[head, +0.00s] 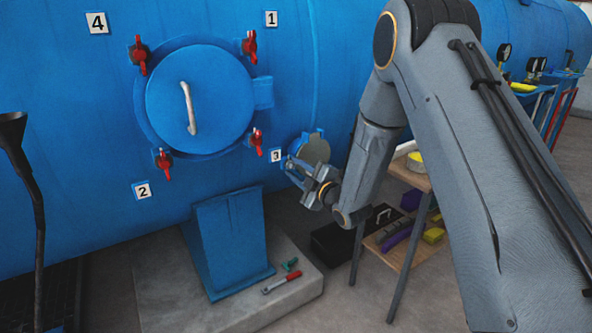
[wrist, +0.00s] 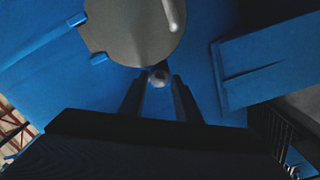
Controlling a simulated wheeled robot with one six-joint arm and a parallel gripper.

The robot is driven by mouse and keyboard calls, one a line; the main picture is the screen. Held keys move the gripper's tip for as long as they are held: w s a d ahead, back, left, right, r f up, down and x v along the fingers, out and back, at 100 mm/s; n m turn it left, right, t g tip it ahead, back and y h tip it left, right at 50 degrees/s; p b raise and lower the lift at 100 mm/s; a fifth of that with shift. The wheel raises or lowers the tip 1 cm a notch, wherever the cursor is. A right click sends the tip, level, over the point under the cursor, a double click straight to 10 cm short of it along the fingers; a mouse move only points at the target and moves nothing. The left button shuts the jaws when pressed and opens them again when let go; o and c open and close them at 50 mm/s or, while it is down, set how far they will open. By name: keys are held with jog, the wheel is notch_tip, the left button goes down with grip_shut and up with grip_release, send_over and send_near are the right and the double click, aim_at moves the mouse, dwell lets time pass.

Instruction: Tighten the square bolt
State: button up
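The small round port (head: 312,150) with a grey face sits low on the blue vessel, right of label 3. In the wrist view its grey disc (wrist: 130,28) shows at the top, with a pale rod across it. A small rounded silver piece (wrist: 158,77) lies just below the disc's edge; I cannot tell whether it is the square bolt. My gripper (head: 300,175) is at the port's lower left edge. In the wrist view my gripper (wrist: 159,84) is open, its dark fingers on either side of the silver piece, with narrow gaps showing. No square head is clearly visible.
A large round door (head: 200,100) with several red clamps is at left. A blue support (head: 230,240) stands on a concrete slab (head: 170,290), with a red-handled tool (head: 292,283) on it. A wooden shelf (head: 400,250) with yellow and purple items stands at right.

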grip_shut()
